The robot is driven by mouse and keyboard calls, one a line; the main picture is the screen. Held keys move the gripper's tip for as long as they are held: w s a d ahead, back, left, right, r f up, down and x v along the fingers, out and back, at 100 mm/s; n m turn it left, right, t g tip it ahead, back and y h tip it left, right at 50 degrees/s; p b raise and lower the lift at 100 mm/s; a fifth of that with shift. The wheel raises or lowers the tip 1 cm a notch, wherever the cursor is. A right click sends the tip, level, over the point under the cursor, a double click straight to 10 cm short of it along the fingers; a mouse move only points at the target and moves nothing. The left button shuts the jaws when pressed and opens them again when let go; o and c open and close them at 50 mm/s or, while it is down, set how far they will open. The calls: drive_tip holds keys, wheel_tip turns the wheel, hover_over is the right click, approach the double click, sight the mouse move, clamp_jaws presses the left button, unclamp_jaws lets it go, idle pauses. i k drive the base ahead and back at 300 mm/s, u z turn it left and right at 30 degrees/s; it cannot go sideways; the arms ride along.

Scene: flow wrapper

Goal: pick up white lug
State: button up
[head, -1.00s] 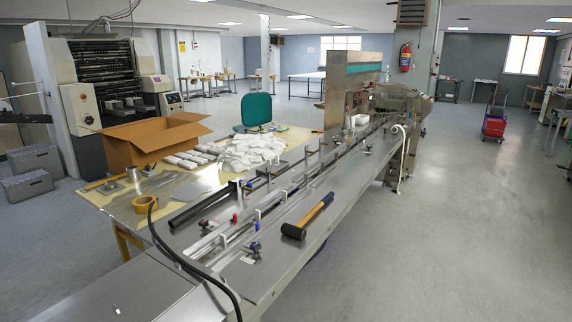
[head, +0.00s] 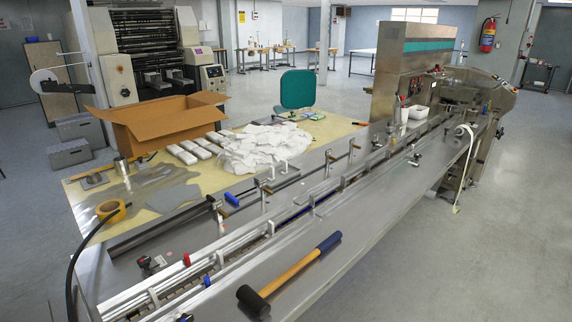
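Several small white upright pieces stand along the rails of the long steel machine bed (head: 375,200). One white lug-like piece (head: 220,259) is on the near rails, and another (head: 154,297) is closer to the bottom edge. A further white piece (head: 327,161) stands higher up along the guides. I cannot tell which of these is the white lug. My gripper is not in view, so its state and its distance from these pieces do not show.
A hammer (head: 290,275) lies on the near ledge. A black cable (head: 75,262) curves over the left end. A yellow table (head: 150,215) behind holds a cardboard box (head: 158,122), white wrapped packs (head: 187,152) and a white heap (head: 262,146). Open floor (head: 510,240) lies right.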

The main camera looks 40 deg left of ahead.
sight(272, 170)
drive_tip(key=u, duration=0.45)
drive_tip(key=i, duration=1.25)
drive_tip(key=u, duration=1.75)
drive_tip(key=i, duration=0.75)
drive_tip(key=u, duration=0.65)
